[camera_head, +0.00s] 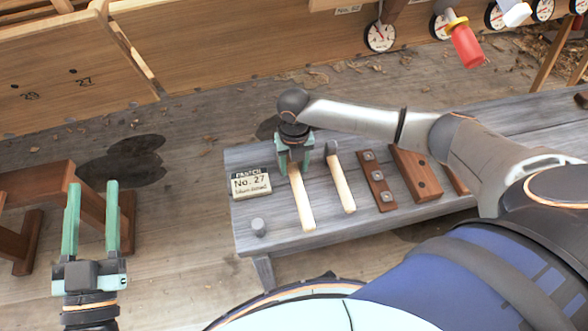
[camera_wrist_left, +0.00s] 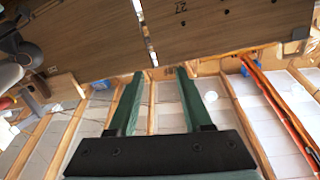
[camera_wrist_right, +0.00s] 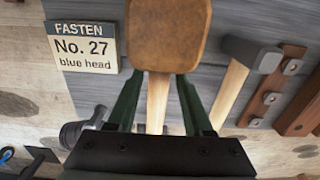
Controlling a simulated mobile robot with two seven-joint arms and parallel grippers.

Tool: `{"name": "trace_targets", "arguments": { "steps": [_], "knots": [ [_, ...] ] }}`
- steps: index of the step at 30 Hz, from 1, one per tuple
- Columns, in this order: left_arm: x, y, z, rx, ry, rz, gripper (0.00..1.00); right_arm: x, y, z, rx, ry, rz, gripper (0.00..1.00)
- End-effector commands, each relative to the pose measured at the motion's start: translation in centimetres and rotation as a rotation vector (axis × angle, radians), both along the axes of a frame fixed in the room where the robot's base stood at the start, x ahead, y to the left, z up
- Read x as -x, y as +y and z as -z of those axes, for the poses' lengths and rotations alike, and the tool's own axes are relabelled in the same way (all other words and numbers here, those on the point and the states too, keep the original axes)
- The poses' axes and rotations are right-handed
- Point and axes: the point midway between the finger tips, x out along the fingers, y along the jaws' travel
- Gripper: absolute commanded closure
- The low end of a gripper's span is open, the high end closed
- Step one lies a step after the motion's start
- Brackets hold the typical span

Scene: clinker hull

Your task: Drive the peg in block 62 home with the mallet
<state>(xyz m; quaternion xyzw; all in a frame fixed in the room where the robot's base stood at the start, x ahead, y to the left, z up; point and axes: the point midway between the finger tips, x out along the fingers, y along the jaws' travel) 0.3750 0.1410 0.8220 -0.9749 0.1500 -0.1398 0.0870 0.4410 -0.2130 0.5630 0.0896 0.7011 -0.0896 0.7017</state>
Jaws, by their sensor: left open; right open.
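The mallet, with a brown block head (camera_wrist_right: 170,35) and pale handle (camera_head: 302,200), lies on the grey bench. My right gripper (camera_head: 295,168) is open above it. In the right wrist view the handle runs between the open fingers (camera_wrist_right: 158,100), and I cannot tell whether they touch it. A small label (camera_head: 348,10) at the top of the head view seems to read No. 62. No peg is clearly made out beside it. My left gripper (camera_head: 92,190) is open and empty, over the floor at the left.
A grey-headed hammer (camera_wrist_right: 250,55) lies right of the mallet. A card (camera_head: 250,184) reads No. 27, blue head. A bolted strip (camera_head: 376,180) and brown block (camera_head: 415,172) lie further right. Dials (camera_head: 380,36) and a red cylinder (camera_head: 466,45) are by the planked hull.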

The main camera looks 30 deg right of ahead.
Motion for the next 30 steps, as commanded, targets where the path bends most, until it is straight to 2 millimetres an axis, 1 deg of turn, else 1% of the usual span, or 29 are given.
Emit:
{"name": "trace_targets", "arguments": {
  "steps": [6, 15, 21, 28, 30],
  "knots": [
    [0.7, -0.2, -2.5, -0.001, -0.112, 0.017, 0.50, 0.0, 0.0, 1.0, 0.000, 0.001, -0.001, 0.49],
    [1.6, -0.5, -4.9, -0.002, -0.218, 0.035, 0.50, 0.0, 0.0, 1.8, 0.001, 0.001, -0.001, 0.49],
    [1.8, -0.5, -5.4, -0.002, -0.240, 0.039, 0.50, 0.0, 0.0, 2.0, 0.000, 0.001, -0.001, 0.49],
    [1.8, -0.5, -5.4, -0.002, -0.241, 0.039, 0.50, 0.0, 0.0, 2.0, 0.000, 0.001, -0.001, 0.49],
    [1.8, -0.5, -5.4, -0.002, -0.240, 0.038, 0.50, 0.0, 0.0, 2.0, 0.000, 0.001, -0.001, 0.57]
  ]
}}
